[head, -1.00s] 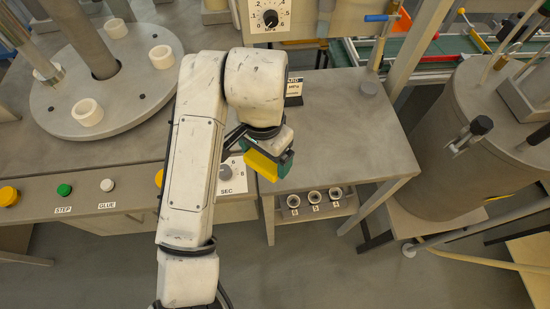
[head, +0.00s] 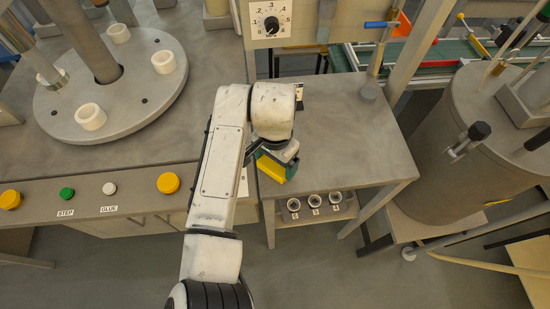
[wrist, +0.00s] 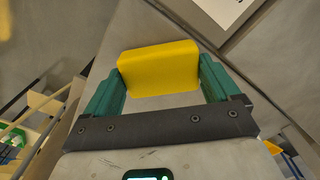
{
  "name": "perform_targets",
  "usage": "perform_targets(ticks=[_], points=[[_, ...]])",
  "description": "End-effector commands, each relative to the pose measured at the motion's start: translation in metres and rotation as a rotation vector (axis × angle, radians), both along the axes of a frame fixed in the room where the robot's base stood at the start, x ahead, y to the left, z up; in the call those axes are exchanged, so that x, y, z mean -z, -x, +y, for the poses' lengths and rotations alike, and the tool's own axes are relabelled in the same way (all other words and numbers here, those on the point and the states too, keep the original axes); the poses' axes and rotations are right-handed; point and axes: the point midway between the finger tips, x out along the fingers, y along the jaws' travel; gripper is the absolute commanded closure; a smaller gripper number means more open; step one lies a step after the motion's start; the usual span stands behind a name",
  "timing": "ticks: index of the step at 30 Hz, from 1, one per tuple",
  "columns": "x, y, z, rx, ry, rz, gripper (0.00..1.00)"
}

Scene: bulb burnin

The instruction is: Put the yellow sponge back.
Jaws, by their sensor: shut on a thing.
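The yellow sponge (head: 270,170) is a small block held between the green fingers of my gripper (head: 277,165). In the wrist view the sponge (wrist: 158,68) spans the gap between both fingers of my gripper (wrist: 160,80), which touch its two ends. In the head view my gripper is over the left front part of the grey side table (head: 350,140). Whether the sponge touches the tabletop cannot be told. My arm hides part of the table's left edge.
A console with yellow, green and white buttons (head: 109,188) and a round turntable (head: 110,125) with white rings are on the left. A rack with several round sockets (head: 314,200) is under the table's front. A large drum (head: 440,160) stands on the right. The table's middle is clear.

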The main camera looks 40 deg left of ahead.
Motion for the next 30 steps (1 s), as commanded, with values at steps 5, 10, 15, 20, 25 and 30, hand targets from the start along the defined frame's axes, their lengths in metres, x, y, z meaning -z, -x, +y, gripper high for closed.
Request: perform_targets(ticks=[5, 10, 15, 20, 25, 30], points=[[0.003, 0.0, 0.0, 0.0, 0.001, 0.0, 0.39], [0.002, 0.0, 0.0, 0.0, 0.0, 0.0, 0.0], [0.002, 0.0, 0.0, 0.0, 0.0, 0.0, 0.0], [-0.006, 0.0, 0.001, 0.0, 0.0, -0.001, 0.0], [-0.035, -0.001, 0.001, 0.001, -0.003, -0.004, 0.0], [-0.07, -0.001, 0.001, 0.001, -0.003, -0.004, 0.0]])
